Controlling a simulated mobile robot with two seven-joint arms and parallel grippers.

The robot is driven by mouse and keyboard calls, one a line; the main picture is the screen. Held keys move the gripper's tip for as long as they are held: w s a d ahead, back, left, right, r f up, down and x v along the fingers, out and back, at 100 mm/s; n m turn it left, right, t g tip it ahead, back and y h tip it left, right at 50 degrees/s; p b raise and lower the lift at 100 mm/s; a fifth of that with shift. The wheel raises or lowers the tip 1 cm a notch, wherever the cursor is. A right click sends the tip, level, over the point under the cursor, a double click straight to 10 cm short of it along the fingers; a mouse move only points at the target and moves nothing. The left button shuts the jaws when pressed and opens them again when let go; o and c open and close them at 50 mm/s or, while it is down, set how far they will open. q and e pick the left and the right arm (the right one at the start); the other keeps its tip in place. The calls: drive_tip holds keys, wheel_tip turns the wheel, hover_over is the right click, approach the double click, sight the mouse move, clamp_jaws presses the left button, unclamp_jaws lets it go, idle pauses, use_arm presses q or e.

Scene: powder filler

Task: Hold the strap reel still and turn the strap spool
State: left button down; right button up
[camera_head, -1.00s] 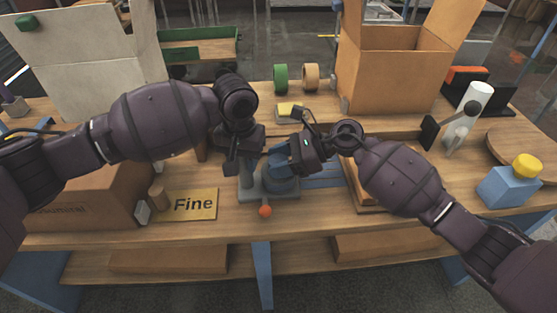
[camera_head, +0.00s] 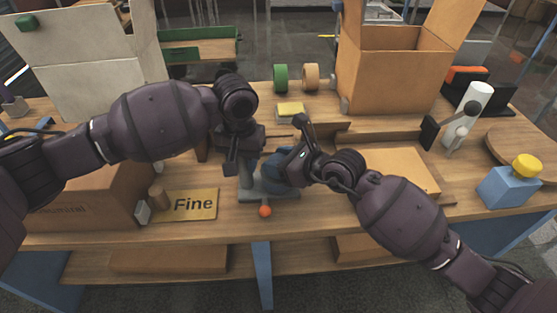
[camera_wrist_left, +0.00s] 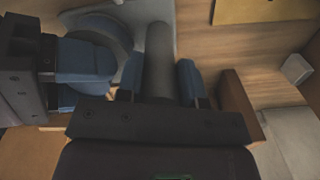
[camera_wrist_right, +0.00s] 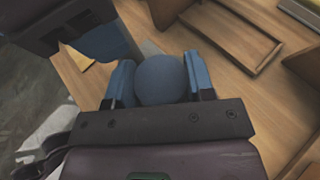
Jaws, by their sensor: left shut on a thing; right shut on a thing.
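The strap reel has a grey base (camera_head: 258,197) and a grey upright post, standing near the front middle of the table. In the left wrist view the post (camera_wrist_left: 158,62) is between the fingers of my left gripper (camera_wrist_left: 160,82), which is shut on it. The blue strap spool (camera_head: 283,180) sits on the base, right of the post, partly covered by my right gripper (camera_head: 285,168). In the right wrist view a round blue part of the spool (camera_wrist_right: 161,82) is between the fingers of my right gripper (camera_wrist_right: 161,85), which is shut on it. The two grippers are close together.
A cardboard box (camera_head: 390,80) stands at the back right. A blue block with a yellow cap (camera_head: 508,188) is at the right.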

drive_tip(key=shift+s+a+m+t+h, duration=0.1)
drive_tip(key=shift+a+m+t+h, duration=0.05)
drive_tip(key=shift+m+t+h, duration=0.7)
drive_tip(key=shift+m+h, duration=0.35)
drive_tip(key=shift+m, duration=0.1)
drive_tip(key=o, duration=0.9)
drive_tip(key=shift+t, duration=0.25)
drive_tip(key=shift+n+g+y, duration=0.4)
drive_tip(key=shift+n+y, duration=0.1)
drive_tip(key=shift+n+g+y, duration=0.4)
drive_tip(key=shift+n+g, duration=0.2)
drive_tip(key=shift+n, duration=0.1)
drive_tip(key=shift+n+g+y, duration=0.6)
drive_tip(key=shift+n+g, duration=0.1)
drive_tip(key=shift+n+g+y, duration=0.3)
drive_tip(key=shift+n+g, duration=0.2)
drive_tip(key=shift+g, duration=0.1)
